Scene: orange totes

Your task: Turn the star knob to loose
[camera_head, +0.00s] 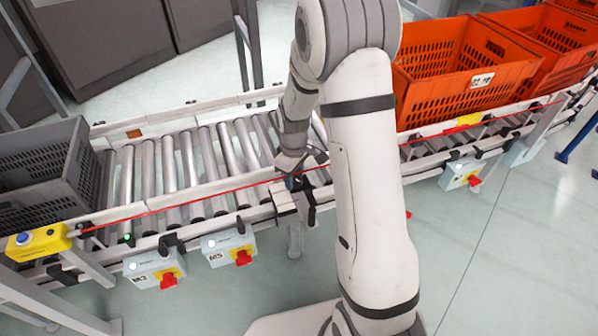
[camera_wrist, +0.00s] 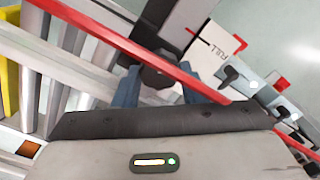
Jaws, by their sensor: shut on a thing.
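The star knob (camera_wrist: 157,77) is a dark, rounded knob at the upper middle of the wrist view, by a dark bracket on the conveyor's side. My gripper (camera_wrist: 156,88) reaches it with two blue fingers, one on each side, and is shut on it. The red cord crosses in front and hides part of the fingers and knob. In the head view my gripper (camera_head: 291,181) is at the conveyor's near rail, beside my arm; the knob cannot be made out there. Which way the knob is turned cannot be told.
A red cord (camera_head: 230,188) runs along the near rail close to my gripper. A grey crate (camera_head: 25,165) stands on the rollers at left, orange totes (camera_head: 430,112) at right. Control boxes with red switches (camera_head: 228,247) hang below the rail.

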